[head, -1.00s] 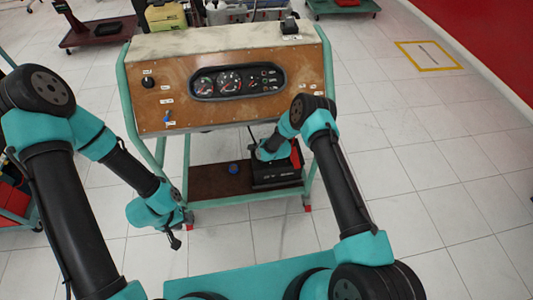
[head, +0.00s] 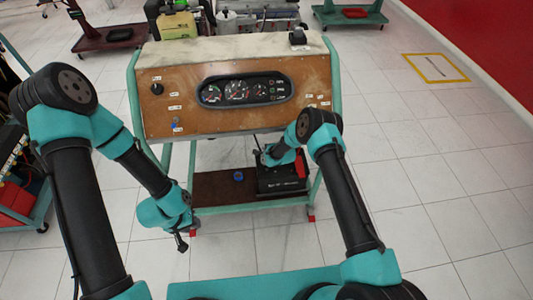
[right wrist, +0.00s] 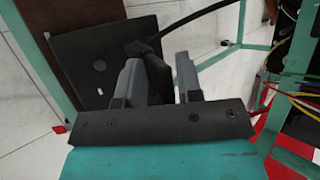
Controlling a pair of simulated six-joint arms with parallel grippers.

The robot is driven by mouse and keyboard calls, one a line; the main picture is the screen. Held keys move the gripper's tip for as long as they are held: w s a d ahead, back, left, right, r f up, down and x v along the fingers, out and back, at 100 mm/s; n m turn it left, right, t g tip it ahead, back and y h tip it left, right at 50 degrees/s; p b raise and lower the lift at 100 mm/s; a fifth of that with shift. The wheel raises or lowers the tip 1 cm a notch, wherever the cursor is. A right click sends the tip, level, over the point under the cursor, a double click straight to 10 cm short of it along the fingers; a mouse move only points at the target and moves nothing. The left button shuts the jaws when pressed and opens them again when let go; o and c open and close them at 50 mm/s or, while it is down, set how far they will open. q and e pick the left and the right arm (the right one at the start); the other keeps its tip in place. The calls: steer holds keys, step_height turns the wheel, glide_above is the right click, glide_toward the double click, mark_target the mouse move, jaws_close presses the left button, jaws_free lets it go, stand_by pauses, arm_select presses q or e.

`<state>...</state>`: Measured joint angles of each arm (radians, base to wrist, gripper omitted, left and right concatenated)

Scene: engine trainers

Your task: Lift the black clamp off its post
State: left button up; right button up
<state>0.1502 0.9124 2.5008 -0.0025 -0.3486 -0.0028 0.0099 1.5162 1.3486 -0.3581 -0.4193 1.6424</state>
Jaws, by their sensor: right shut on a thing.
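The black clamp (right wrist: 152,68) with its black cable sits between the two grey fingers of my right gripper (right wrist: 158,72) in the right wrist view. The gripper is shut on it. The black battery (right wrist: 75,60) lies beyond and to the left, with a small round grey spot on its top. Whether the clamp still touches its post is hidden by the fingers. In the head view my right gripper (head: 268,157) is at the back left of the battery (head: 280,184). My left gripper (head: 181,242) hangs empty left of the cart, its fingers too small to judge.
The battery stands on the cart's brown lower shelf (head: 215,194), beside a blue cap (head: 238,176). A red part (head: 302,167) is at the battery's right. The instrument panel (head: 245,92) rises above. Green cart tubes and coloured wires (right wrist: 295,85) are close on the right.

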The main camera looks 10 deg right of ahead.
steer(key=shift+w+r, duration=0.3)
steer(key=shift+r, duration=0.1)
steer(key=shift+s+d+r, duration=0.25)
steer(key=shift+r, duration=0.1)
steer(key=v, duration=1.6)
steer(key=shift+s+f, duration=0.25)
steer(key=shift+s, duration=0.2)
steer(key=shift+d, duration=0.1)
steer(key=s+d+r+n+g, duration=0.1)
steer(key=s+n, duration=0.3)
steer(key=s, duration=0.6)
steer(key=s+d+r+n+g, duration=0.2)
steer(key=s+n, duration=0.3)
steer(key=s, duration=0.5)
steer(key=s+d+r+n+g+h, duration=0.1)
steer(key=s+d+n+g, duration=0.3)
steer(key=s, duration=0.6)
steer(key=shift+r+n, duration=0.2)
steer(key=shift+n, duration=0.4)
steer(key=shift+o, duration=0.4)
